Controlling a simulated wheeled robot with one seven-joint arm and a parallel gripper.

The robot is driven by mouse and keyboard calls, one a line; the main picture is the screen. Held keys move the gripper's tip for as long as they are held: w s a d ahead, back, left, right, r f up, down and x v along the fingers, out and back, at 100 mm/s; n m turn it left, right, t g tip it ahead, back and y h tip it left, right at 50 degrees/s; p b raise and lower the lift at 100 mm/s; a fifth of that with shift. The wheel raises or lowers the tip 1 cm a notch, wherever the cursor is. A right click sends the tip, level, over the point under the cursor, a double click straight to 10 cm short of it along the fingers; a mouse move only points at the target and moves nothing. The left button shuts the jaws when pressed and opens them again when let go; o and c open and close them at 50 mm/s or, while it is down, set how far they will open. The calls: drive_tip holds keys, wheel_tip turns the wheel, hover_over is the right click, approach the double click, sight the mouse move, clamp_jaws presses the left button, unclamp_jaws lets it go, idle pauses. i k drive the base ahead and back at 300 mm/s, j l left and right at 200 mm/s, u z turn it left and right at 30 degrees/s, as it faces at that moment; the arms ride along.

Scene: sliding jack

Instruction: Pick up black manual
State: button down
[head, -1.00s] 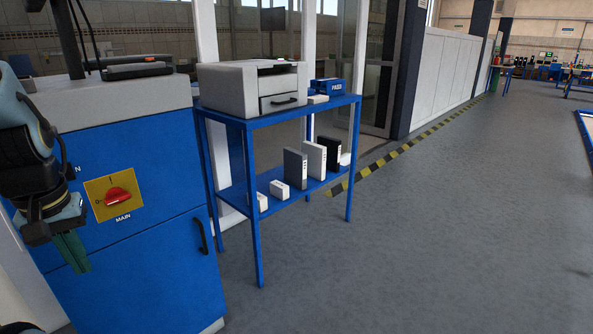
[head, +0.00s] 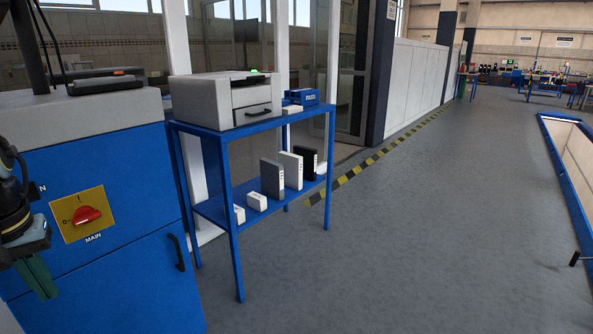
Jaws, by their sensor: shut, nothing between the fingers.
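The black manual (head: 306,163) stands upright on the lower shelf of the blue table (head: 237,208), in the head view. It is the rightmost of three upright binders, beside a white one (head: 291,170) and a grey one (head: 272,178). The white one partly covers it. My gripper (head: 38,278) is at the lower left edge, in front of the blue cabinet, pointing down. It is shut and empty, well to the left of the manual and apart from it.
A printer (head: 226,98) and a blue box (head: 301,97) stand on the table top. Small white boxes (head: 257,201) lie on the lower shelf. The blue cabinet (head: 115,232) with a red switch stands at left. The grey floor (head: 420,230) is clear to the right.

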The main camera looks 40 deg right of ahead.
sight(309, 154)
drive_tip(key=z, duration=0.85)
drive_tip(key=i+l+z, duration=0.1)
drive_tip(key=z, duration=0.3)
drive_tip(key=i+l+z, duration=0.1)
drive_tip(key=z, duration=0.3)
drive_tip(key=i+l+z, duration=0.1)
drive_tip(key=z, duration=0.25)
drive_tip(key=i+z, duration=0.15)
drive_tip(key=z, duration=0.25)
drive_tip(key=i, duration=4.55)
drive_tip(key=i+l+u, duration=0.1)
drive_tip(key=i, duration=0.45)
drive_tip(key=i+l, duration=0.15)
drive_tip(key=i, duration=0.4)
drive_tip(key=i+u, duration=0.2)
drive_tip(key=u, duration=4.05)
